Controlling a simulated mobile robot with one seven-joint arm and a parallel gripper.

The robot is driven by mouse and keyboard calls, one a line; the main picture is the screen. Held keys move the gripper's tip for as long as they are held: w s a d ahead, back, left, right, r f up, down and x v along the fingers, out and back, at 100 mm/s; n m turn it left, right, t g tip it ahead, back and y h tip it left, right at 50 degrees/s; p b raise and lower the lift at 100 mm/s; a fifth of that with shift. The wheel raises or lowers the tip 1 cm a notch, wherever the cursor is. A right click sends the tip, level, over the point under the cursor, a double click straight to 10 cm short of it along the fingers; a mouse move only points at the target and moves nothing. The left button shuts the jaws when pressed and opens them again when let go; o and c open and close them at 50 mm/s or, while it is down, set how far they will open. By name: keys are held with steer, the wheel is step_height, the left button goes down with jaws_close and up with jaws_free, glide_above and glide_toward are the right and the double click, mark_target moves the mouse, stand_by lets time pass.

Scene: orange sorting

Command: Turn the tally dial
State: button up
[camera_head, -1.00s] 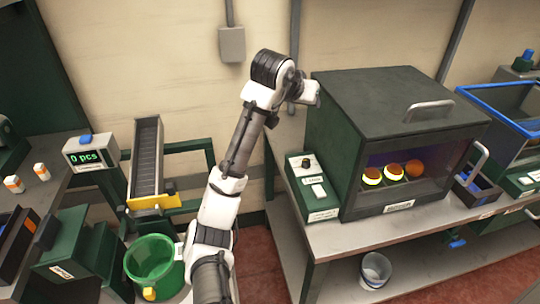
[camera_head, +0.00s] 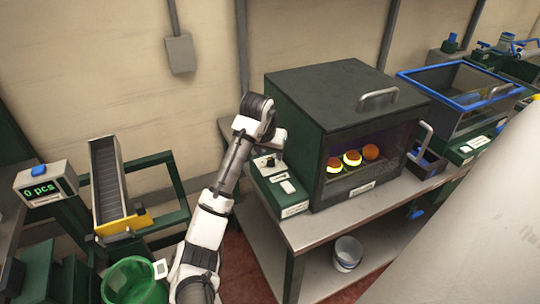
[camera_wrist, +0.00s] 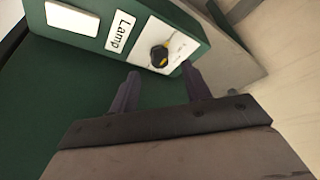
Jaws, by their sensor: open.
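A round black knob with a yellow mark (camera_wrist: 160,56) sits on a white plate on the green control box (camera_wrist: 190,22). It is the only dial I can make out, and its plate print is too small to read. A "Lamp" label is beside it. In the wrist view my gripper (camera_wrist: 161,70) is open and empty. Its fingertips are apart, just short of the knob and to either side of it. In the head view the box (camera_head: 262,192) stands left of the dark chamber, and my wrist is right above the knob's end. A counter display (camera_head: 45,190) at far left reads "0 pcs".
The dark chamber (camera_head: 325,100) holds several oranges, some with glowing bands, behind its window. A white rocker switch (camera_wrist: 72,18) lies past the Lamp label. A green bin (camera_head: 130,282) and a chute (camera_head: 107,175) are at left. A white bucket (camera_head: 347,252) is under the bench.

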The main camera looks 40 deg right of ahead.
mark_target(271, 159)
steer(key=shift+p+x, duration=0.3)
steer(key=shift+x, duration=1.6)
steer(key=c, duration=1)
